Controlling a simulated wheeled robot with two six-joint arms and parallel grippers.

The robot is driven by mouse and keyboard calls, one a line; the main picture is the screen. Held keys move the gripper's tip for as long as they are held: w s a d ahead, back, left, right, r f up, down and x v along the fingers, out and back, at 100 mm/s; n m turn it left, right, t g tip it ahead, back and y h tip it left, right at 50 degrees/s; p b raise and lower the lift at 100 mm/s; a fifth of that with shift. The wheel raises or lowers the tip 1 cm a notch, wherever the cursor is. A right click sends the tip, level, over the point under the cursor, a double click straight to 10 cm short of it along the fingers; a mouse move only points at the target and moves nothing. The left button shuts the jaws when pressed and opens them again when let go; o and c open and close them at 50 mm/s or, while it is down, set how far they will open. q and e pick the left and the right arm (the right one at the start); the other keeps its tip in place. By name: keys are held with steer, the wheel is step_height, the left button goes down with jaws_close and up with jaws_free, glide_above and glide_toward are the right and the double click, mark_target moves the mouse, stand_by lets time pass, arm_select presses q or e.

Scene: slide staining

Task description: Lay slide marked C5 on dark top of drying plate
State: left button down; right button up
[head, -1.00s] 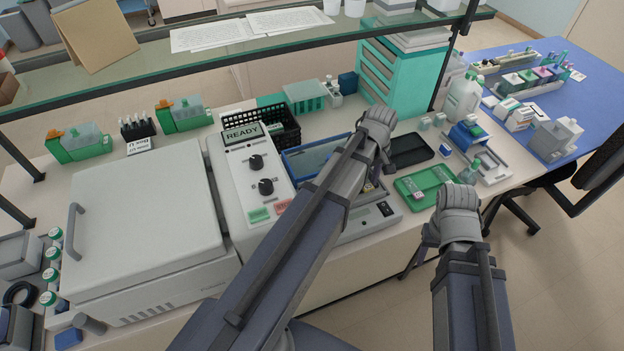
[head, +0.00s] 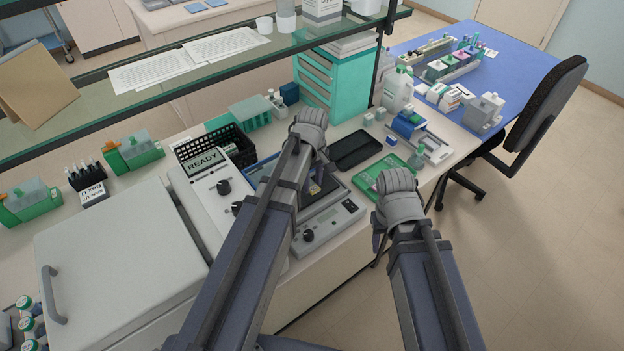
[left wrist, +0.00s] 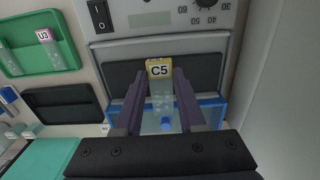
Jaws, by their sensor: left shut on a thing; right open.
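My left gripper (left wrist: 160,112) is shut on the slide marked C5 (left wrist: 159,70), a clear slide with a yellow label end. The label also shows small in the head view, below my left gripper (head: 316,183). The drying plate is a grey unit with a switch and dial (head: 335,220). Its dark top (left wrist: 202,70) lies behind the slide in the left wrist view, on both sides of the label. I cannot tell whether the slide touches it. My right gripper (head: 378,243) is open and empty near the bench's front edge; its fingertips are mostly hidden.
A blue-framed bath (left wrist: 212,108) lies beside the plate, under the fingers. A black tray (head: 356,150) and a green tray (head: 366,180) stand to the right; the green one holds a slide marked U3 (left wrist: 45,36). A black basket (head: 203,150) and the glass shelf (head: 120,100) are behind.

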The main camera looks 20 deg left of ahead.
arm_select(q)
steer(key=shift+f+b, duration=3.35)
steer(key=shift+f, duration=0.1)
steer(key=shift+f, duration=0.25)
steer(key=shift+c, duration=2.1)
jaws_free()
steer(key=shift+r, duration=0.1)
step_height(320, 180, up, 8)
steer(key=p, duration=0.7)
steer(key=shift+f, duration=0.2)
